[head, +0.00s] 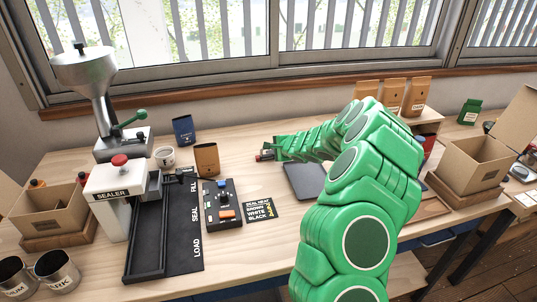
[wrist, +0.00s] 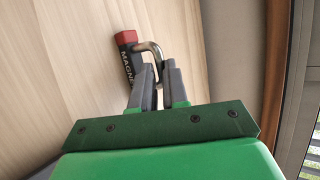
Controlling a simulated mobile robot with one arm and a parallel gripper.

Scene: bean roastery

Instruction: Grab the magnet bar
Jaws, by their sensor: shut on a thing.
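The magnet bar (wrist: 128,56) shows in the wrist view as a black bar with a red end, white lettering and a bent metal handle. My gripper (wrist: 159,68) is shut on the handle, with the bar beside the left finger. The lower part of the bar is hidden behind that finger. In the head view my gripper (head: 277,149) is at the far end of my green arm, over the back of the table. The bar (head: 265,155) shows there only as a small red and dark piece; I cannot tell whether it touches the table.
A dark flat pad (head: 305,181) lies just in front of my gripper. A brown bag (head: 207,160) and a black control box (head: 222,204) stand to the left. The sealer (head: 118,195) is farther left. An open carton (head: 470,172) stands at right. The window wall runs behind.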

